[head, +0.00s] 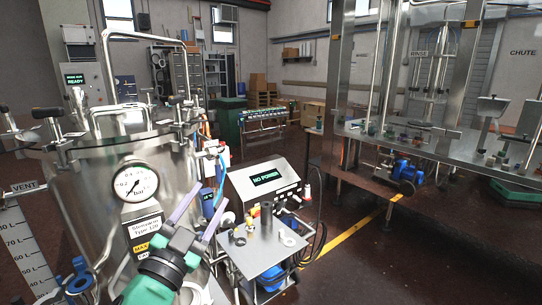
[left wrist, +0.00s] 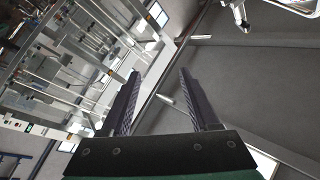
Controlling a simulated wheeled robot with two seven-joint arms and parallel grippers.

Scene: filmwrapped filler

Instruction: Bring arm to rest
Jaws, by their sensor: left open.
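My left gripper (head: 201,220) is raised at the lower middle of the head view, in front of the steel tank and the small cart. Its two purple-grey fingers stand apart with nothing between them. In the left wrist view the open fingers (left wrist: 158,95) point toward the wall and the upper part of the room, with no object between them. My right gripper is in neither view.
A large steel tank (head: 80,190) with a pressure gauge (head: 135,183) stands close at left. A cart (head: 262,258) with a "NO POWER" panel (head: 268,178) is right of my gripper. A steel machine frame (head: 440,140) stands at right. Dark floor (head: 400,265) is open at lower right.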

